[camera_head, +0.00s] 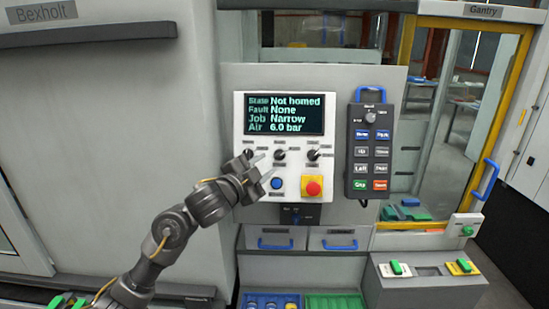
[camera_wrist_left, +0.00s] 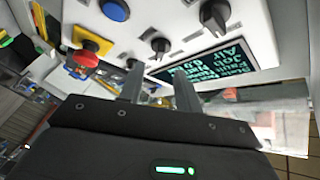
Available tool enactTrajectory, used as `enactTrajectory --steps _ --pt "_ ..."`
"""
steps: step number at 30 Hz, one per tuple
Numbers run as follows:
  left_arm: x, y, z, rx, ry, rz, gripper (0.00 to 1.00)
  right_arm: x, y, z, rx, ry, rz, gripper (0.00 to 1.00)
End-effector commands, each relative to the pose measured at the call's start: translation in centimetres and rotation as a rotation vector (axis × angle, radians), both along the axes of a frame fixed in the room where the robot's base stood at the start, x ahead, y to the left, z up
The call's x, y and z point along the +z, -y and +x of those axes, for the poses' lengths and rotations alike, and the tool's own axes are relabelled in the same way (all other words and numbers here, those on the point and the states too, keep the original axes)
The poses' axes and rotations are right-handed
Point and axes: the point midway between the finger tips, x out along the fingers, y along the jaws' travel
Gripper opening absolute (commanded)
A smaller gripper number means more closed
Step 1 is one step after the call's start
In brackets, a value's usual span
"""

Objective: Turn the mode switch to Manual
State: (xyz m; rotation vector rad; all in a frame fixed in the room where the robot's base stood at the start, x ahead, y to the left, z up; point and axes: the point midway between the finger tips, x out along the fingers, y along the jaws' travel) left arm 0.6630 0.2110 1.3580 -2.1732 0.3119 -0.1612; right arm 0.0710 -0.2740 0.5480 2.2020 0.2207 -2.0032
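The grey control panel (camera_head: 240,185) has a row of three black rotary knobs under its screen: a left knob (camera_head: 248,153), a middle knob (camera_head: 280,154) and a right knob (camera_head: 313,154). Their labels are too small to read, so I cannot tell which is the mode switch. In the left wrist view the left knob (camera_wrist_left: 215,15), middle knob (camera_wrist_left: 160,45) and right knob (camera_wrist_left: 130,63) lie beyond the fingertips. My left gripper (camera_head: 263,166) is open and empty in front of the panel, just below the left and middle knobs. It also shows in the left wrist view (camera_wrist_left: 158,78). My right gripper is out of view.
The screen (camera_head: 284,114) reads Not homed, None, Narrow, 6.0 bar. A blue button (camera_head: 277,183) and a red emergency stop (camera_head: 313,188) sit below the knobs. A pendant (camera_head: 372,150) with a small knob hangs at right. Drawers and bins are below.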

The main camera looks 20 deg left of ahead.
Motion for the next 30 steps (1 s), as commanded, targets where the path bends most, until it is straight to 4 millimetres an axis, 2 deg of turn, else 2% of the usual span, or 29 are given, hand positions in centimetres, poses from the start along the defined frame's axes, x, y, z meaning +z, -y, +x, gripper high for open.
enactTrajectory --steps 3,9,15,22,23,28,30 --pt "0.3 0.7 2.2 -0.001 -0.002 -0.003 0.34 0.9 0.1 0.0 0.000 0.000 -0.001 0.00" --pt "0.3 1.4 4.9 0.000 -0.002 -0.002 0.34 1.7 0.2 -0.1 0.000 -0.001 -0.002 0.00" --pt "0.0 1.7 5.9 0.000 0.000 0.000 0.34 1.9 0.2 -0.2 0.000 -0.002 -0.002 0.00" --pt "0.0 1.7 5.9 0.001 0.001 0.000 0.34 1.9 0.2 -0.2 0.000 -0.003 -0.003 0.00" --pt "0.0 1.7 5.9 0.001 0.001 0.000 0.32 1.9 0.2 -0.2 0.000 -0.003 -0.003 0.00" --pt "0.0 1.7 5.9 0.000 0.000 0.000 0.10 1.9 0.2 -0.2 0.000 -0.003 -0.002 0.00" --pt "0.0 1.7 5.9 0.000 0.000 0.000 0.07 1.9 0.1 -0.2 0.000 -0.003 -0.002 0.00"
